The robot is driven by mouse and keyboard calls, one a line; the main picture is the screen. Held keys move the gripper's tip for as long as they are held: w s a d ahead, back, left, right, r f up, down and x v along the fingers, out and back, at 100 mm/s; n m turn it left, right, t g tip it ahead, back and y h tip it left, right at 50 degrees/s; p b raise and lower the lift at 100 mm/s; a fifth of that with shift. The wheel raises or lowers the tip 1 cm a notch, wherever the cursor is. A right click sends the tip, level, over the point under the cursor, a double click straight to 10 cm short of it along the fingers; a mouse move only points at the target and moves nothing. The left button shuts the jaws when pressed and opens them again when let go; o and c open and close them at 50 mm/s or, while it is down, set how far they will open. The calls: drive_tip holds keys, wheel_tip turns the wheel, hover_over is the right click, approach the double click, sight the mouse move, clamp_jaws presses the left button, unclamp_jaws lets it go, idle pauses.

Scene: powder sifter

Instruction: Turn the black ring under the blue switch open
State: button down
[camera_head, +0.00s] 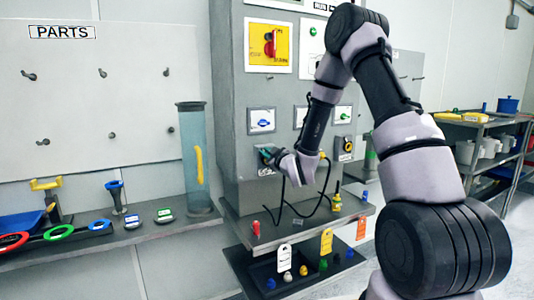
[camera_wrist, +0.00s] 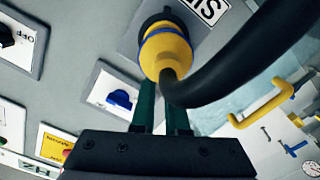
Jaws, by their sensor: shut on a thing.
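The blue switch (camera_head: 263,123) is on a white plate on the grey cabinet; it also shows in the wrist view (camera_wrist: 121,99). In the wrist view a yellow plug (camera_wrist: 166,52) with a blue band and a thick black cable sits at the socket there, and part of the black ring (camera_wrist: 163,17) shows at its base. My gripper (camera_head: 267,155) is at this socket below the blue switch. Its teal fingers (camera_wrist: 162,106) run in behind the plug and are shut on the ring as far as I can tell. The plug and cable hide the fingertips.
The black cable (camera_head: 303,216) hangs in a loop below my gripper. A shelf (camera_head: 240,232) with small coloured parts is underneath. A clear tube (camera_head: 192,130) with a yellow piece stands to the left. Another socket plate (camera_head: 344,148) is to the right.

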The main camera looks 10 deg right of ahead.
idle(0.4)
drive_tip(key=c, duration=0.9)
unclamp_jaws()
drive_tip(key=shift+s, duration=0.1)
drive_tip(key=v, duration=1)
drive_tip(key=shift+s+d, duration=0.1)
drive_tip(key=shift+s, duration=0.2)
drive_tip(key=shift+r, duration=0.1)
